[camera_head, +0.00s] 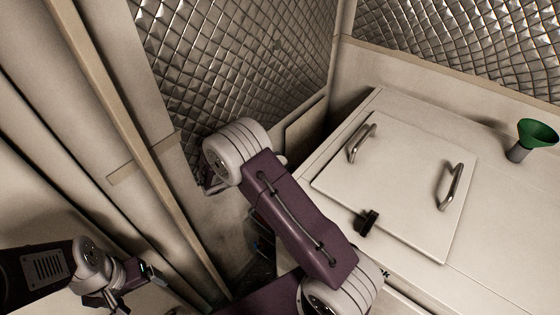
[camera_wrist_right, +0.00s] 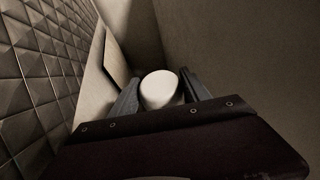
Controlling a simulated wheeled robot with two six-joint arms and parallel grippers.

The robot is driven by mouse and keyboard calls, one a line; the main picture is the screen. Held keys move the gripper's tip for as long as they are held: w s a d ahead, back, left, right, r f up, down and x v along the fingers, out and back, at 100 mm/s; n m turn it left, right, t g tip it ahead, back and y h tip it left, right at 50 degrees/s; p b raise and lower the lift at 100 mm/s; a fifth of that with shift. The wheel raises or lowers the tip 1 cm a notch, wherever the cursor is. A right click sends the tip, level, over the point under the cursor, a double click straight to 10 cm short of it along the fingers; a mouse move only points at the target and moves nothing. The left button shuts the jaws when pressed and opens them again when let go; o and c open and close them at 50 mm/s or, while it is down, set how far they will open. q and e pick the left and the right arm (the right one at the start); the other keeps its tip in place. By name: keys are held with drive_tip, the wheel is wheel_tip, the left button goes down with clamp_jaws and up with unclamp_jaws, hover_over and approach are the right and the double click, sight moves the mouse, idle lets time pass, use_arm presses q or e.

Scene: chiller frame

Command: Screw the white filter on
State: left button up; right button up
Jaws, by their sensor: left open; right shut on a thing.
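The white filter (camera_wrist_right: 159,90) is a rounded white piece between the two grey fingers of my right gripper (camera_wrist_right: 160,77) in the right wrist view. The gripper is shut on it. Its far end and any mount beyond it are hidden. In the head view my right gripper (camera_head: 207,183) is mostly behind its own wrist, down in the gap between the quilted wall and the white cabinet; the filter cannot be made out there. My left gripper (camera_head: 118,297) is low at the left edge, open and empty, far from the filter.
The white cabinet (camera_head: 505,235) fills the right, with a two-handled lid (camera_head: 400,180), a black knob (camera_head: 367,221) and a green funnel (camera_head: 537,135). The quilted wall (camera_head: 240,60) stands close behind my right wrist. The gap around it is narrow and dark.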

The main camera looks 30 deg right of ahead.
wheel_tip(320, 180, down, 5)
drive_tip(key=b, duration=0.3)
drive_tip(key=shift+f, duration=0.35)
drive_tip(key=shift+r, duration=0.1)
idle(0.7)
drive_tip(key=shift+f+b, duration=0.85)
drive_tip(key=shift+f, duration=0.35)
drive_tip(key=o, duration=1.7)
